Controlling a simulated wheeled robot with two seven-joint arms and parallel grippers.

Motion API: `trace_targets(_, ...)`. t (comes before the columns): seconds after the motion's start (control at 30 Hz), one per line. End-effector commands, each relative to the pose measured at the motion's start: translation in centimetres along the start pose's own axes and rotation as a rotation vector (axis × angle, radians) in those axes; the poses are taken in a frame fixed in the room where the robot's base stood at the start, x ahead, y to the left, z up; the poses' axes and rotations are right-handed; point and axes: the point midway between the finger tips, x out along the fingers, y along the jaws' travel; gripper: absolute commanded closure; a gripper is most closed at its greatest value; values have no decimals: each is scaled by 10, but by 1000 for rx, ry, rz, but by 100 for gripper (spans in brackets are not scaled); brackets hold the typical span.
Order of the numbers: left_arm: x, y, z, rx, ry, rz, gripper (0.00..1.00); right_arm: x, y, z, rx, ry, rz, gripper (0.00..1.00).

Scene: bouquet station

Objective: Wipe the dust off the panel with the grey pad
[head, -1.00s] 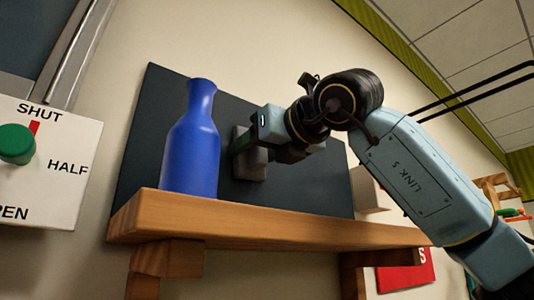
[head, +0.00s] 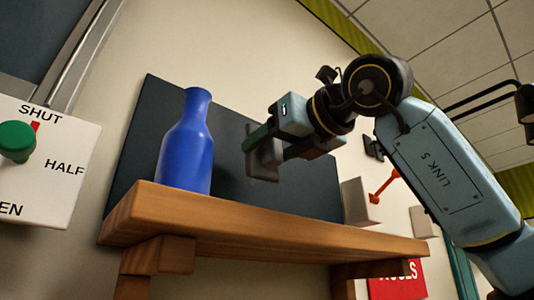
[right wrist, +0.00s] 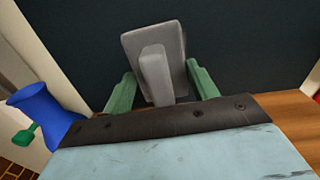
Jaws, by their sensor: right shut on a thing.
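The grey pad (head: 263,168) is a block with a raised handle. It also shows in the right wrist view (right wrist: 133,48). My right gripper (head: 267,149) is shut on the pad's handle, with its green fingers on either side. The dark panel (head: 140,130) leans behind the shelf against the wall. The pad is in front of its middle, right of the blue vase; I cannot tell whether it touches the panel. In the right wrist view the panel (right wrist: 240,45) looks plain, and I make out no clear dust. My left gripper is not in view.
The blue vase (head: 187,150) stands on the wooden shelf (head: 250,221), close left of the pad. A pale block (head: 358,202) is by the shelf's right end. A white plate with a green knob (head: 17,142) is at the left. The shelf right of the vase looks clear.

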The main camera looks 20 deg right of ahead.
Motion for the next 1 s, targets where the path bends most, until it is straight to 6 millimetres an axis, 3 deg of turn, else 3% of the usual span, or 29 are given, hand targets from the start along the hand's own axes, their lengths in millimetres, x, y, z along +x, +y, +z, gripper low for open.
trace_targets(0.3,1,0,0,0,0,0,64,-3,0,0,0,-2,0,60)
trace_targets(0.67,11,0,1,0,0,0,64,-30,0,0,-1,-1,0,60)
trace_targets(1.0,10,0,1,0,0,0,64,-30,0,0,0,0,0,60)
